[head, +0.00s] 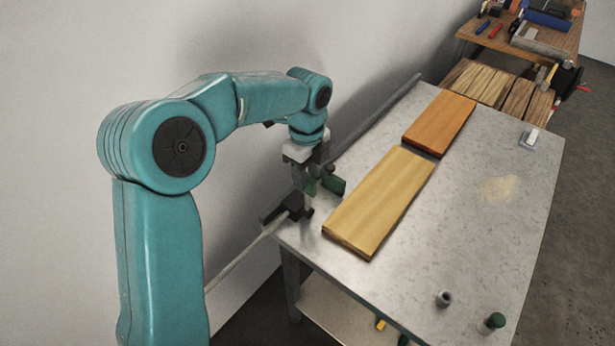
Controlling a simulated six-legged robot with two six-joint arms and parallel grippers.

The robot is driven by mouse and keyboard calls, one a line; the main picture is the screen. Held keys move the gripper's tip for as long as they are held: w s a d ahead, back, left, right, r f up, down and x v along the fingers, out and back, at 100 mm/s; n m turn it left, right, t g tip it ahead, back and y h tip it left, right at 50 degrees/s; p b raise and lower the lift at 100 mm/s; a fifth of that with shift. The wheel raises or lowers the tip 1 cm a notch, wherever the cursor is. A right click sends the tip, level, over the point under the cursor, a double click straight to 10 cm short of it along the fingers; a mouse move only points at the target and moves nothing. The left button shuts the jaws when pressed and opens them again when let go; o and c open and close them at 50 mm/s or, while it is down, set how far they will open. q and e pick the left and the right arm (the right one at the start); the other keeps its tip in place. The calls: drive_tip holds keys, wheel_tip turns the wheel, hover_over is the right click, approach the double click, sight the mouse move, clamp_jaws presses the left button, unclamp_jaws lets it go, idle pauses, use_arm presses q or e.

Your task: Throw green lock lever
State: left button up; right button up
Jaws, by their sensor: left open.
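A dark green lever piece (333,184) shows at the table's near left corner, above a black bracket (290,207) with a short grey post. My left arm reaches over from the left, and my left gripper (311,172) points down at this corner. The gripper is open, with its fingers close around or beside the green piece; I cannot tell whether they touch it. The fingers and wrist hide part of the lever. My right gripper is not in view.
A metal table (470,230) carries a pale wooden board (380,203) and an orange-brown board (439,122). A green-topped knob (495,321) and a small grey cylinder (444,299) stand at the near right. A grey rail (375,125) runs along the left edge, near the wall.

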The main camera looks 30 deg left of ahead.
use_arm(q)
drive_tip(key=shift+d+f, duration=0.1)
drive_tip(key=shift+f, duration=0.65)
clamp_jaws()
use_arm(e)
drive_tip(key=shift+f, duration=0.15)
